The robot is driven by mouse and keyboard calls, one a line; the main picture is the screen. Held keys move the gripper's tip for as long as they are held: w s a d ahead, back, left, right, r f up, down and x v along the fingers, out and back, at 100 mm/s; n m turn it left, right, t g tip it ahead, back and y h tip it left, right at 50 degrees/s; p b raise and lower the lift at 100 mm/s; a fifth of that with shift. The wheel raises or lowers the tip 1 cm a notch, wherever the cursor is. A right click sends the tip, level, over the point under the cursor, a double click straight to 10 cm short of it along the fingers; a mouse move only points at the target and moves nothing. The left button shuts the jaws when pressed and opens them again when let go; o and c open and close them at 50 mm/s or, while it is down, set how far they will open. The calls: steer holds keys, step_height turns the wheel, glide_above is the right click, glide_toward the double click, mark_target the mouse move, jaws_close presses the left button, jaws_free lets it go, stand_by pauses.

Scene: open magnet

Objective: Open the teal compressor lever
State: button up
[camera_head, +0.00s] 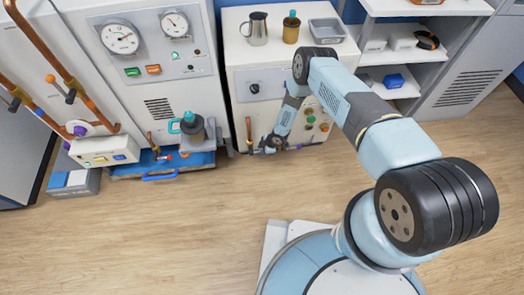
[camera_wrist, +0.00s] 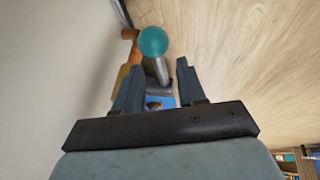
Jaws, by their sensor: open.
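The teal lever shows in the wrist view as a round teal knob (camera_wrist: 152,41) on a grey metal rod (camera_wrist: 162,70). The rod runs down to a dark block, partly hidden between my fingers. My gripper (camera_wrist: 159,65) is open, with one finger on each side of the rod and the knob beyond the fingertips. I cannot tell whether either finger touches the rod. In the head view my gripper (camera_head: 270,144) is low at the front of the white cabinet (camera_head: 240,105), and I cannot make out the teal knob there.
A copper-coloured part (camera_wrist: 127,72) lies close to the left finger in the wrist view. In the head view a copper pipe (camera_head: 249,130) stands just left of my gripper. The wooden floor (camera_head: 150,225) in front is clear.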

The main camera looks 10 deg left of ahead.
steer(key=shift+f, duration=0.2)
steer(key=shift+c, duration=0.5)
jaws_close()
